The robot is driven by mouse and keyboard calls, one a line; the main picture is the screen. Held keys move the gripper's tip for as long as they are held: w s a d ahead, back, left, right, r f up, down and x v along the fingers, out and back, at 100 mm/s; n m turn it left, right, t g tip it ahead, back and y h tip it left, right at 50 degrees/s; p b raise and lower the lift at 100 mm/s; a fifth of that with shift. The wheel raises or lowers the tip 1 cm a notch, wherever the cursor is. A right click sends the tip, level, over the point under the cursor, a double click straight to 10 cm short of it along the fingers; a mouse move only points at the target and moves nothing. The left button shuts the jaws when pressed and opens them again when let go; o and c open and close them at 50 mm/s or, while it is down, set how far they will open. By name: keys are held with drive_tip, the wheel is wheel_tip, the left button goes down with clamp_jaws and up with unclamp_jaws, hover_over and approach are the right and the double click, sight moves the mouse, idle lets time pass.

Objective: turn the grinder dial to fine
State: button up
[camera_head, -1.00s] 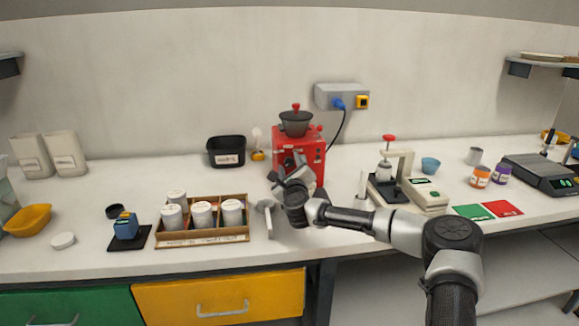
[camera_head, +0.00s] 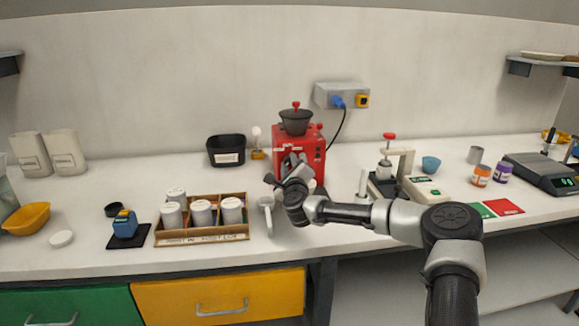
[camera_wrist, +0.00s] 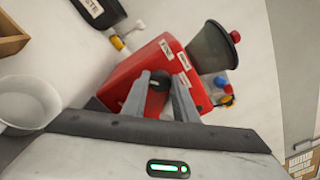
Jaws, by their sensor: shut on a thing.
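The red grinder (camera_head: 311,138) stands on the counter against the back wall, with a dark hopper (camera_head: 296,122) on top. In the wrist view the grinder (camera_wrist: 132,72) appears tilted, with white labels on its face. Its black round dial (camera_wrist: 158,82) sits between my fingers. My gripper (camera_wrist: 160,84) is shut on the dial, one grey finger on each side. In the head view my gripper (camera_head: 292,162) is at the grinder's front, and my wrist hides the dial there. I cannot read which setting the dial points to.
A black bin (camera_head: 226,150) is behind. A press (camera_head: 383,184) stands right of the grinder. A blue plug (camera_head: 338,102) with its cord is on the wall.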

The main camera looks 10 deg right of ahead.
drive_tip(key=n+b, duration=0.3)
drive_tip(key=n, duration=0.2)
drive_tip(key=shift+n, duration=0.3)
drive_tip(key=shift+n+b, duration=1.4)
drive_tip(key=shift+n, duration=0.9)
drive_tip(key=o, duration=1.1)
drive_tip(key=shift+c, duration=0.2)
drive_tip(key=shift+s, duration=0.1)
drive_tip(key=s+p, duration=0.1)
drive_tip(key=s, duration=1.6)
drive_tip(key=shift+a+f, duration=0.25)
drive_tip(key=shift+f, duration=0.2)
drive_tip(key=shift+s+y, duration=0.1)
drive_tip(key=shift+y, duration=0.2)
